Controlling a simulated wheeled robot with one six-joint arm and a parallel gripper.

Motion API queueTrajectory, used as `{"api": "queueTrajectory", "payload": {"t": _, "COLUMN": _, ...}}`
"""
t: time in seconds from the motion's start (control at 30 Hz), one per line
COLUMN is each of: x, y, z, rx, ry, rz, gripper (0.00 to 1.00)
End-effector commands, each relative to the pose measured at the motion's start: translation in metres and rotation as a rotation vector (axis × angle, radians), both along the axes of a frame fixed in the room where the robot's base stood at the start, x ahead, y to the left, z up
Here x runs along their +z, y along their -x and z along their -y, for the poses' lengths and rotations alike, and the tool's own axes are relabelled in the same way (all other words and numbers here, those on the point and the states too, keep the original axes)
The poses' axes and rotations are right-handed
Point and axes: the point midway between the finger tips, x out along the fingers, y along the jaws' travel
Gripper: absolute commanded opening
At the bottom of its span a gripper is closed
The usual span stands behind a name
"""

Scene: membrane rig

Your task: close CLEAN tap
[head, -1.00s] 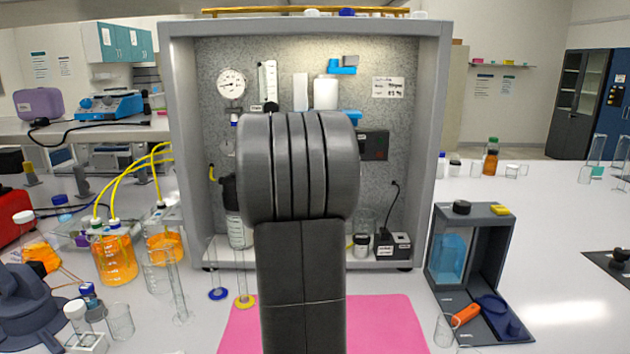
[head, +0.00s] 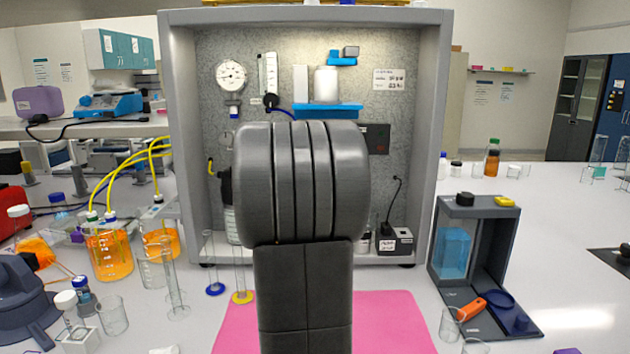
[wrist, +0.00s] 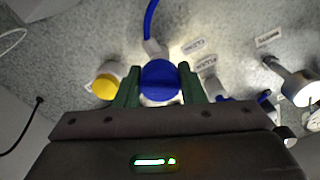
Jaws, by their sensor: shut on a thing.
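In the wrist view, my gripper (wrist: 158,88) has its two green fingers on either side of a round blue knob (wrist: 160,80) and is shut on it. A blue tube runs up from a pale fitting just above the knob. A yellow knob (wrist: 105,87) sits just left of the left finger. Small labels (wrist: 193,46) are on the panel near the knob, too small to read surely, so I cannot tell which tap is marked CLEAN. In the head view, my arm hides the gripper and the held knob.
The grey cabinet (head: 445,130) surrounds the work area, with a pressure gauge (head: 231,75) and a blue shelf (head: 328,110) on its back panel. Glass cylinders (head: 240,270) stand at its front left. A dark stand (head: 480,212) is at the right. A pink mat (head: 390,320) lies in front.

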Motion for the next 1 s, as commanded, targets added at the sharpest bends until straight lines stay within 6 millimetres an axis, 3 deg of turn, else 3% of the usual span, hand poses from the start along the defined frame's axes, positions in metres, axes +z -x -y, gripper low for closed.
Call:
{"api": "queueTrajectory", "payload": {"t": 0.6, "x": -0.0014, "y": 0.0001, "z": -0.0003, "rx": 0.001, "ry": -0.583, "rz": -0.001, "gripper": 0.13}}
{"api": "queueTrajectory", "payload": {"t": 1.0, "x": -0.0008, "y": 0.0000, "z": -0.0005, "rx": 0.000, "ry": -0.875, "rz": -0.001, "gripper": 0.13}}
